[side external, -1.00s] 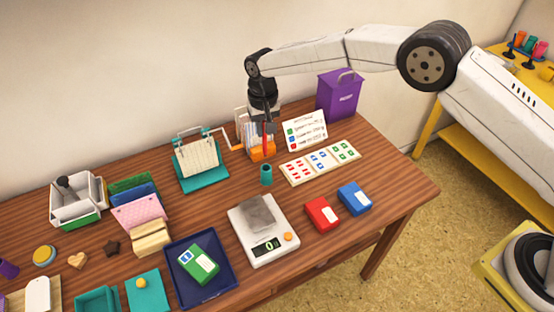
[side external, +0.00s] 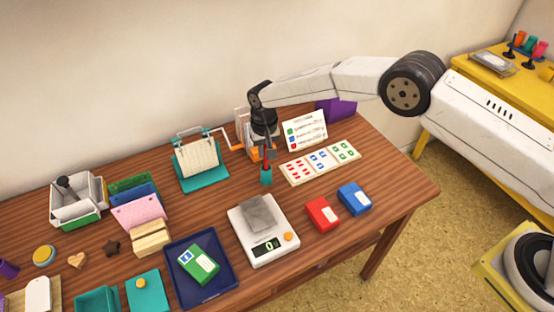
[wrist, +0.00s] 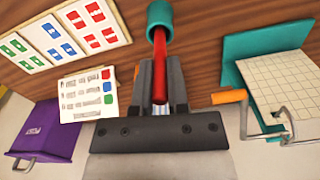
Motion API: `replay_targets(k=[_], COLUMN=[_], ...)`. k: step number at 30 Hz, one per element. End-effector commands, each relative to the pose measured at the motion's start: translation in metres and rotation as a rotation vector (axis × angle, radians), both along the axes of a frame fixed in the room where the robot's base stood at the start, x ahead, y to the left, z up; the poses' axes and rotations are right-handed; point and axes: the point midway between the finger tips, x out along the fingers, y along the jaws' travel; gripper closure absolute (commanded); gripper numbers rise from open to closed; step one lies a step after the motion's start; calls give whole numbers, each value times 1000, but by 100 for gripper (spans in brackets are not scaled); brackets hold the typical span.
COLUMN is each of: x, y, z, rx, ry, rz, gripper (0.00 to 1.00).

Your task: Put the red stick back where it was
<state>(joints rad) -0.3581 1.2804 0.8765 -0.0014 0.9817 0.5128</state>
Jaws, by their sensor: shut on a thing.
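The red stick (wrist: 160,52) is gripped between the fingers of my gripper (wrist: 160,82) in the wrist view. It points down at the small teal cup (wrist: 161,16), and its far end shows at the cup's mouth. In the side view my gripper (side external: 267,154) is right above the teal cup (side external: 266,177). A short piece of the red stick (side external: 264,165) shows between them, roughly upright. How deep its lower end sits in the cup I cannot tell.
A teal stand with a paper grid (side external: 198,160) is to the left. The white scale (side external: 263,230) is in front. An orange-based holder (side external: 241,147) stands just behind.

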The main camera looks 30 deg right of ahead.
Motion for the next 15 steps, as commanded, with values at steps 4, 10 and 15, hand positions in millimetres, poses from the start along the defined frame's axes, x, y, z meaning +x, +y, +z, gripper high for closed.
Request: replay_targets(k=[4,10,15], x=[0,0,0], y=[0,0,0], z=[-16,-20,-20], rx=[0,1,1], ry=[0,-1,-1], rz=[0,0,0], gripper=[100,100,100])
